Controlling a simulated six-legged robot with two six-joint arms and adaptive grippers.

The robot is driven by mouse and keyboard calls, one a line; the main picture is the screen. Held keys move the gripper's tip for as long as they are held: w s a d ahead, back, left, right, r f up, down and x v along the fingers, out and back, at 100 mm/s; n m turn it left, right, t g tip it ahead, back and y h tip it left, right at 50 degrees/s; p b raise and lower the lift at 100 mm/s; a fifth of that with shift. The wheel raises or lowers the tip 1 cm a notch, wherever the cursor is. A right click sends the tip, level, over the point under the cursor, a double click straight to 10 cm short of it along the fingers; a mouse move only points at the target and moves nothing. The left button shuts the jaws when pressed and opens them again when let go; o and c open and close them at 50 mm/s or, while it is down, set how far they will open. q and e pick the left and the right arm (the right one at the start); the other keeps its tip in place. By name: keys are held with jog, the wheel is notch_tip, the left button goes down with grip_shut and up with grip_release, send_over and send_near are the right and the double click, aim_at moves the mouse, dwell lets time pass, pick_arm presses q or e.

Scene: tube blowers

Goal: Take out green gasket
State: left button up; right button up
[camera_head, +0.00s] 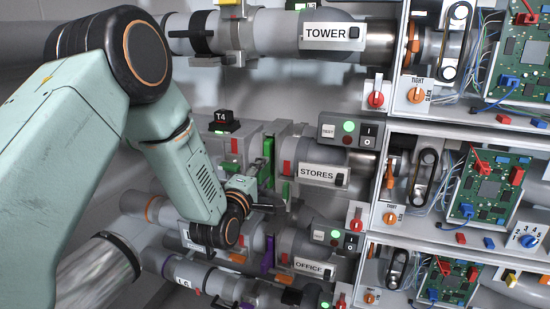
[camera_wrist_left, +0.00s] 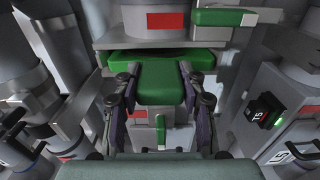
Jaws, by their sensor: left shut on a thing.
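The green gasket (camera_head: 268,158) stands upright in the STORES pipe joint, between the grey flanges, in the head view. In the left wrist view its wide green plate (camera_wrist_left: 120,60) lies across the pipe joint, with a tab toward me. My left gripper (camera_head: 258,191) reaches to it from the left. In the left wrist view the fingers (camera_wrist_left: 161,92) are shut on the tab from both sides. Whether the plate is still fully inside the joint I cannot tell. My right gripper is in neither view.
A green latch piece (camera_wrist_left: 225,17) sits beside the joint. The TOWER pipe (camera_head: 270,32) runs above, and the OFFICE pipe with a purple gasket (camera_head: 269,252) runs below. Control boxes with circuit boards (camera_head: 490,185) fill the right side. Room around the arm is tight.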

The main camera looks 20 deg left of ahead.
aim_at(258, 177)
pick_arm(q)
jog(key=shift+s, duration=0.95)
jog(key=shift+s+d+p, duration=0.15)
jog(key=shift+s+p, duration=0.25)
jog(key=shift+s, duration=0.8)
jog(key=shift+s+d+p, duration=0.15)
jog(key=shift+s+p, duration=0.15)
jog(key=shift+s, duration=2.45)
jog(key=s, duration=0.8)
jog(key=shift+d+p, duration=0.2)
jog(key=shift+p, duration=0.25)
